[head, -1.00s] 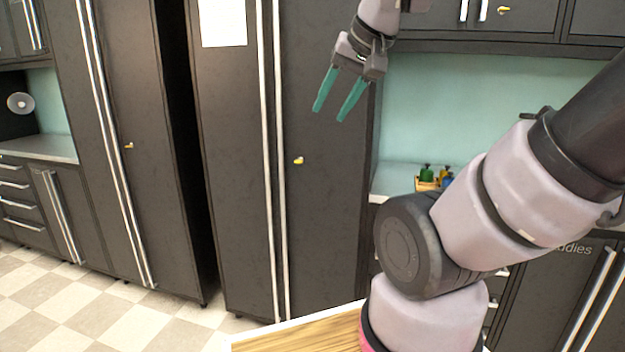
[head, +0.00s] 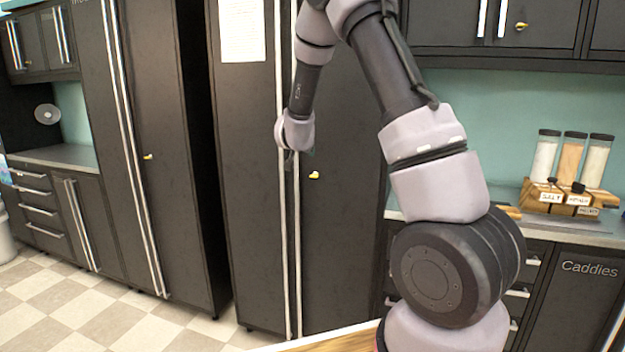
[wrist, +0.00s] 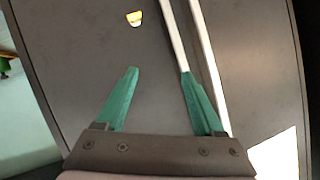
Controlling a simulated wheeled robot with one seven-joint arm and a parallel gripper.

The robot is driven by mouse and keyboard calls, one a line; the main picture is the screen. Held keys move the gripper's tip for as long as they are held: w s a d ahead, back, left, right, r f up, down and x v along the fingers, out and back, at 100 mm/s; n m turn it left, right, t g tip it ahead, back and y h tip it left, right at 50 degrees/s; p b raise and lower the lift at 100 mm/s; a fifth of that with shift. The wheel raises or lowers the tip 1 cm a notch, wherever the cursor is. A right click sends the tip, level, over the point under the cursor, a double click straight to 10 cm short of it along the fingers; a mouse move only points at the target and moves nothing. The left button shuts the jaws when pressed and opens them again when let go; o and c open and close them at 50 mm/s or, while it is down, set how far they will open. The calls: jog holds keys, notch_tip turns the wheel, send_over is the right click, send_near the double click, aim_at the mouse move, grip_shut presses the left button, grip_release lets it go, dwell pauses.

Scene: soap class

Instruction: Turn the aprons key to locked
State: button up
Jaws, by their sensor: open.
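A small yellow key (head: 314,175) sits on the right door of the dark tall middle cabinet (head: 345,230), just right of its long handles. A yellow key also shows near the top of the wrist view (wrist: 134,18). I cannot read a label saying which cabinet is for aprons. My gripper (wrist: 159,73) is open with its two green fingers apart and nothing between them. The key lies beyond the fingertips, clear of them. The right finger overlaps a long handle in the wrist view; I cannot tell if they touch. In the head view my wrist mostly hides the fingers.
Other yellow keys show on the left tall cabinet (head: 148,156) and the upper right cabinet (head: 521,26). Long silver handles (head: 282,240) run down the middle cabinet, with a paper sheet (head: 242,30) left of them. A wooden rack of jars (head: 572,196) stands on the right counter.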

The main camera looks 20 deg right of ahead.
notch_tip(320, 180, down, 14)
jog(key=w+f+n+t+h, duration=0.1)
jog(key=w+n+t+h, duration=0.1)
jog(key=h, duration=0.4)
jog(key=x, duration=1.1)
jog(key=shift+d+r, duration=0.15)
jog(key=shift+r, duration=0.1)
grip_shut()
dwell(0.4)
